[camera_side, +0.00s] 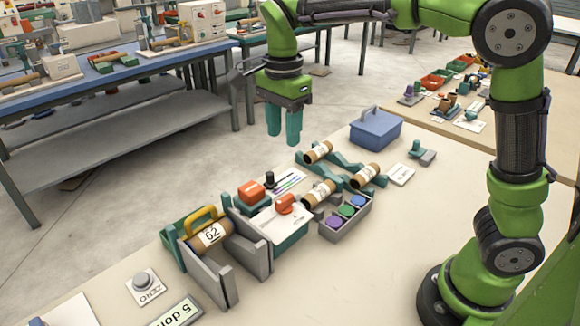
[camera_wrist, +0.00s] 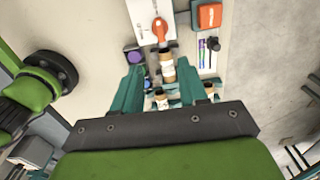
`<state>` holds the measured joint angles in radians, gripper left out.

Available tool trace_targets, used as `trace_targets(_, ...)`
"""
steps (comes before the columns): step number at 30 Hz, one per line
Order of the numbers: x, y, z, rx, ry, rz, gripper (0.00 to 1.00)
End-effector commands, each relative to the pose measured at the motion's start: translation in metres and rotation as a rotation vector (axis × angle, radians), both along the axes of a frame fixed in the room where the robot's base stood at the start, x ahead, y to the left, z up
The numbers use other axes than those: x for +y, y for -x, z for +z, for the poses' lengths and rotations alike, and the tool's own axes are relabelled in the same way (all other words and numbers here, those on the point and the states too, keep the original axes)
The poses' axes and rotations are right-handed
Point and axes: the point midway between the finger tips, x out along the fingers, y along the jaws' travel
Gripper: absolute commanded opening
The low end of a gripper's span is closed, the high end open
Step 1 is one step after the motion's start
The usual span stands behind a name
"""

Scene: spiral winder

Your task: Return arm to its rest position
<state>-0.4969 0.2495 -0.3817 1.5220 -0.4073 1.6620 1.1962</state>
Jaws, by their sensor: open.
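My gripper (camera_side: 284,128) hangs in the air above the far edge of the work table, with its teal fingers pointing down. In the wrist view, my gripper (camera_wrist: 167,92) shows its two fingers spread apart with nothing between them touching either one. Below it, several cardboard tubes lie on teal cradles, one of them the tube (camera_side: 318,152) at the far side. Another tube (camera_side: 210,234), marked 62, lies between grey plates at the left. My arm reaches in from the right, bent high over the table.
A blue box (camera_side: 376,128) with a handle stands at the back of the table (camera_side: 370,262). A grey tray (camera_side: 345,217) with coloured round pieces and a ZERO button (camera_side: 145,283) are on it. The front right of the table is bare. Other workbenches stand behind.

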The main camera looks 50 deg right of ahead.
Motion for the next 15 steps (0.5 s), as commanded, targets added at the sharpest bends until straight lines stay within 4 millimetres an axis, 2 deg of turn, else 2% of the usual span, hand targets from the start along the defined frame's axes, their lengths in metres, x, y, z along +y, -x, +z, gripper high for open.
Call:
trace_targets(9, 0.0, -0.001, 0.0, -0.004, 0.001, 0.03, 0.43)
trace_targets(12, -0.001, -0.004, -0.005, -0.022, 0.004, 0.136, 0.43)
trace_targets(15, 0.002, 0.003, -0.017, -0.038, -0.011, 0.324, 0.43)
